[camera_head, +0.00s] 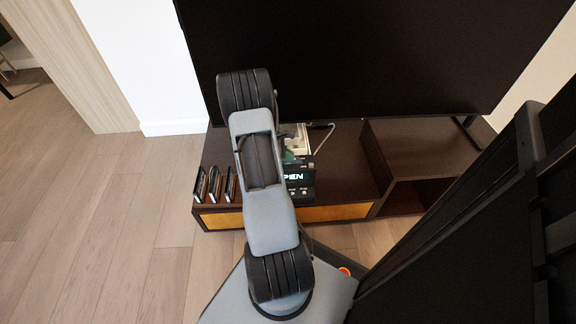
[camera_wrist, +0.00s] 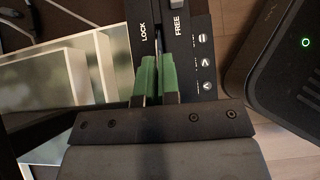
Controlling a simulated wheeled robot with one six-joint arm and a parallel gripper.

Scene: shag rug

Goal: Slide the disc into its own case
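My gripper (camera_wrist: 158,80) shows in the wrist view with its two green fingers close together, a narrow gap between them. Whether a thin disc stands edge-on in that gap I cannot tell; no disc face shows. The fingertips are over a black device (camera_wrist: 200,60) with white LOCK and FREE labels on either side of a dark line. In the head view this black device (camera_head: 301,180) is on the stand, partly behind my arm. Several thin cases (camera_head: 214,185) stand upright in a row at the left end of the stand. Which case belongs to the disc does not show.
The dark brown stand (camera_head: 345,165) has an open compartment at right. A large black screen (camera_head: 370,60) rises behind it. Wood floor (camera_head: 100,220) is clear at left.

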